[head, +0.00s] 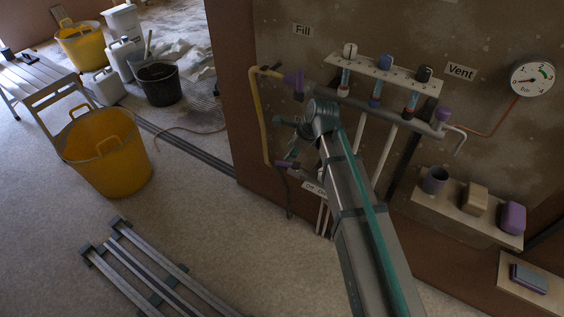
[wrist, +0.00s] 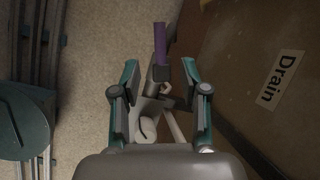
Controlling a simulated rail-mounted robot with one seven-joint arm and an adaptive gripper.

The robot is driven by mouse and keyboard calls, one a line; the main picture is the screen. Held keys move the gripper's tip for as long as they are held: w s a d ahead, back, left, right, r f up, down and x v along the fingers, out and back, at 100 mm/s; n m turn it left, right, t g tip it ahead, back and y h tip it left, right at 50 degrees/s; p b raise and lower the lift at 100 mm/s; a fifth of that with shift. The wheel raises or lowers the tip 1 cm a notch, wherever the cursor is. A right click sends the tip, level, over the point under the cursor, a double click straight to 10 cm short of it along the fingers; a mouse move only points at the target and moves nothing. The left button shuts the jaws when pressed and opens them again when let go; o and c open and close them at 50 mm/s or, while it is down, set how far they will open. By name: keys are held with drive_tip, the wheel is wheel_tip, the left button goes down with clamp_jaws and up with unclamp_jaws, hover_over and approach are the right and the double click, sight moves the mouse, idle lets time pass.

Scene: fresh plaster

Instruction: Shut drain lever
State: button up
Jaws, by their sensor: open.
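The drain lever has a purple handle, seen in the head view (head: 284,164) low on the left pipework and in the wrist view (wrist: 160,42). In the wrist view it points away from a grey metal valve body (wrist: 158,74). My gripper (head: 287,140) is just above the drain lever in the head view. In the wrist view my gripper (wrist: 160,68) is open, with one teal-edged finger on each side of the valve and lever base. Gaps show on both sides. The Drain label (wrist: 280,78) is to the right; my arm partly hides it in the head view.
A purple fill lever (head: 299,85) and vent lever (head: 442,114) sit higher on the pipework. A yellow pipe (head: 262,120) runs down left of my gripper. A pressure gauge (head: 532,77) and shelf (head: 462,212) are right.

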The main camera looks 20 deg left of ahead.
sight(282, 163)
drive_tip(key=x, duration=0.9)
drive_tip(key=shift+b, duration=0.3)
clamp_jaws()
